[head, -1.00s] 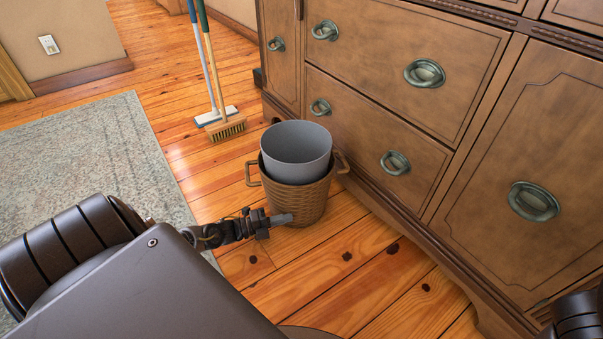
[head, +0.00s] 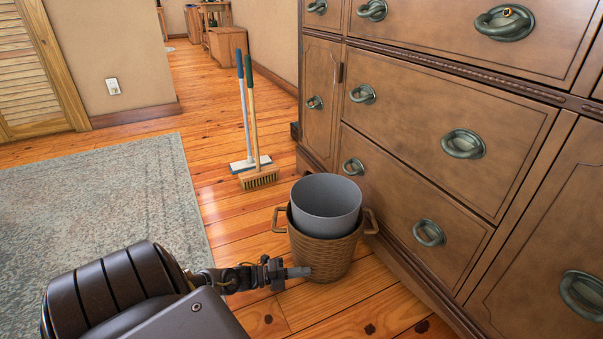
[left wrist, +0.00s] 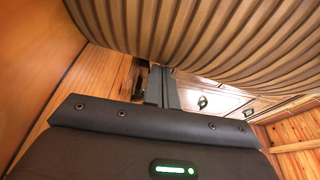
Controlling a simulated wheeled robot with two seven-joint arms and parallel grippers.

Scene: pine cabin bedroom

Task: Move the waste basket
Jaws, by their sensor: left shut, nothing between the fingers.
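The waste basket (head: 322,250) is a brown woven basket with two loop handles and a grey liner bin (head: 326,203) set in it. It stands upright on the wood floor beside the dresser. My left gripper (head: 298,272) is shut and empty, with its fingertips at the basket's lower left side in the head view. I cannot tell whether they touch it. In the left wrist view the ribbed basket wall (left wrist: 215,35) fills the top, close to the gripper fingers (left wrist: 163,85). My right gripper is not in view.
The wooden dresser (head: 430,150) stands just right of the basket. A broom (head: 258,178) and a blue-handled mop (head: 243,164) stand upright behind it. A grey-green rug (head: 110,215) lies to the left. Floor is clear between rug and basket.

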